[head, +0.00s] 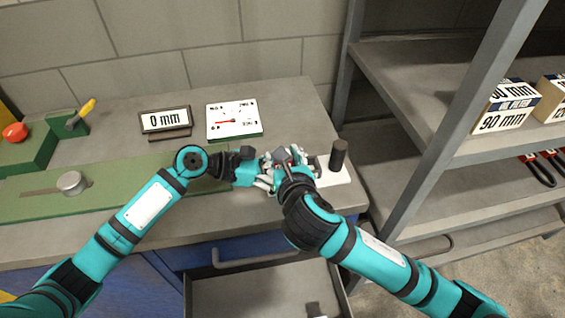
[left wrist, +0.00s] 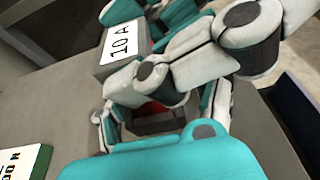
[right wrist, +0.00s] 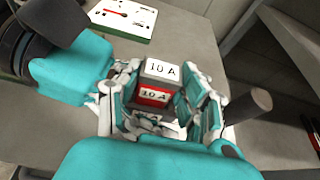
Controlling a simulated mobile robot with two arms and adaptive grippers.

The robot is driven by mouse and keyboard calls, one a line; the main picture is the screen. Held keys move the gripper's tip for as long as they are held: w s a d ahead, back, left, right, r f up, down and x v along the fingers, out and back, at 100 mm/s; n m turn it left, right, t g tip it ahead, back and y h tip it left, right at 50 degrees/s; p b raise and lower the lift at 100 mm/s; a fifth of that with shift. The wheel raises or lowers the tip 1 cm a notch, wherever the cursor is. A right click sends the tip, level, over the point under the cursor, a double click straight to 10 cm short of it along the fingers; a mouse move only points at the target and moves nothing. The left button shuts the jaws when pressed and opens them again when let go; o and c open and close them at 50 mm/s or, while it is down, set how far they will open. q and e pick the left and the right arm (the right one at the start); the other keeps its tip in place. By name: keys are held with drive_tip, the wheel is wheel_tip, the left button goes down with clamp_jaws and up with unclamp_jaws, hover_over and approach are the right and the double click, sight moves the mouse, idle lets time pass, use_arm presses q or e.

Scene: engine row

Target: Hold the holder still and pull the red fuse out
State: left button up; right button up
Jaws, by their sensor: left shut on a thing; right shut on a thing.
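The red fuse (right wrist: 153,96), with a white 10 A label, shows in the right wrist view between the fingers of my right gripper (right wrist: 160,108), which is shut on it. The grey holder (right wrist: 160,72) has its own white 10 A plate just behind the fuse. My left gripper (left wrist: 165,110) is shut on the holder, whose grey body and 10 A plate (left wrist: 120,40) show in the left wrist view. A little red shows inside it. In the head view both grippers meet at the bench's right end. The fingers hide how deep the fuse sits.
A dark upright post (head: 338,155) stands on a white plate just right of the grippers. An open drawer (head: 265,290) is below; shelves (head: 440,110) stand at right.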

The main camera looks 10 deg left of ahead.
use_arm(q)
drive_tip(key=shift+a+f, duration=0.1)
drive_tip(key=shift+f, duration=0.25)
drive_tip(key=o, duration=1.8)
drive_tip(key=shift+w, duration=0.15)
use_arm(e)
drive_tip(key=r, duration=0.9)
drive_tip(key=shift+w, duration=0.2)
use_arm(q)
drive_tip(key=shift+r, duration=0.15)
use_arm(e)
drive_tip(key=shift+s, duration=0.1)
